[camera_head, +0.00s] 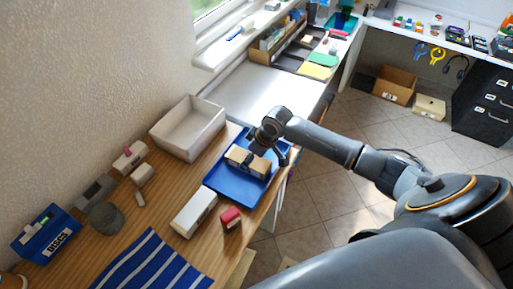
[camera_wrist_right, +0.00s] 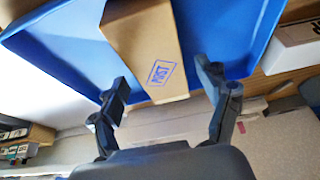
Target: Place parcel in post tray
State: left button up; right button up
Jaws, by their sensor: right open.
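The parcel (camera_head: 261,168) is a brown box lying inside the blue tray (camera_head: 222,185) on the wooden worktop. In the right wrist view the parcel (camera_wrist_right: 150,45) shows blue stamped lettering on its near side. The blue tray (camera_wrist_right: 70,40) spreads behind it there. My right gripper (camera_head: 266,155) is over the tray at the parcel. In the wrist view its fingers (camera_wrist_right: 166,84) stand apart on either side of the parcel's near end, with gaps visible between. My left gripper is not in view.
A white open bin (camera_head: 190,140) stands behind the blue tray. Open floor is at right.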

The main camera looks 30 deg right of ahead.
jog(key=v, duration=0.9)
jog(key=shift+r+b, duration=0.3)
jog(key=shift+b, duration=0.15)
jog(key=shift+s, duration=0.1)
